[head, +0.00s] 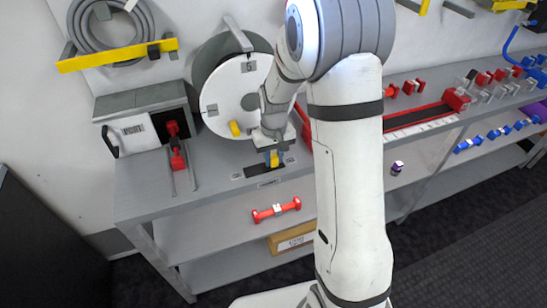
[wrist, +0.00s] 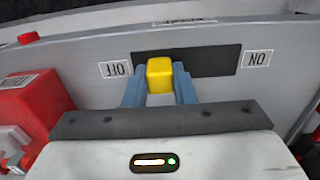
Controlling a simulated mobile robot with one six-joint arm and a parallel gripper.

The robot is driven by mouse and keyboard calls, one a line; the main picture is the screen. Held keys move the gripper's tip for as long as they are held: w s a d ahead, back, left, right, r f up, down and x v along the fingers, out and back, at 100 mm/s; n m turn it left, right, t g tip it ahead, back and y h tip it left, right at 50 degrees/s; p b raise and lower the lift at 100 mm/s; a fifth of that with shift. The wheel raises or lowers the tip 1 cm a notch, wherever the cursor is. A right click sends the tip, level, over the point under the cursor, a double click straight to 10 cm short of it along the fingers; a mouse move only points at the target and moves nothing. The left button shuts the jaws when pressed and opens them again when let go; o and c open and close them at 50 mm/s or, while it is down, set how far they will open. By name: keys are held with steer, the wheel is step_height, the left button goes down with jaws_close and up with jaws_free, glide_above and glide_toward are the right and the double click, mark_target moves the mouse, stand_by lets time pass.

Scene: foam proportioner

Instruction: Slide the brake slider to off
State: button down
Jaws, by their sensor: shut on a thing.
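The brake slider's yellow knob (wrist: 159,74) stands on a dark track plate (wrist: 215,62) on the grey bench top. An OFF label (wrist: 115,68) is left of the plate and an ON label (wrist: 257,59) is right of it, both upside down in the wrist view. The knob is near the OFF end. My gripper (wrist: 159,92) is shut on the knob, with a blue finger on each side. In the head view the knob (head: 274,160) is toward the right end of the plate (head: 257,171), under my gripper (head: 273,155).
A large reel (head: 225,95) with a yellow handle stands behind the slider. A grey box (head: 145,115) and a red-handled lever (head: 177,155) are on the left. A red dumbbell-shaped part (head: 276,210) lies on the lower shelf. My arm hides part of the bench.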

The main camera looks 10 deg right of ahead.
mark_target(275, 155)
steer(key=shift+w+d+r, duration=0.15)
steer(key=shift+d, duration=0.1)
steer(key=c, duration=1.4)
jaws_free()
steer(key=shift+d, duration=0.2)
steer(key=shift+o, duration=1)
steer(key=shift+a, duration=0.2)
step_height(275, 155, up, 7)
steer(key=shift+r, duration=0.3)
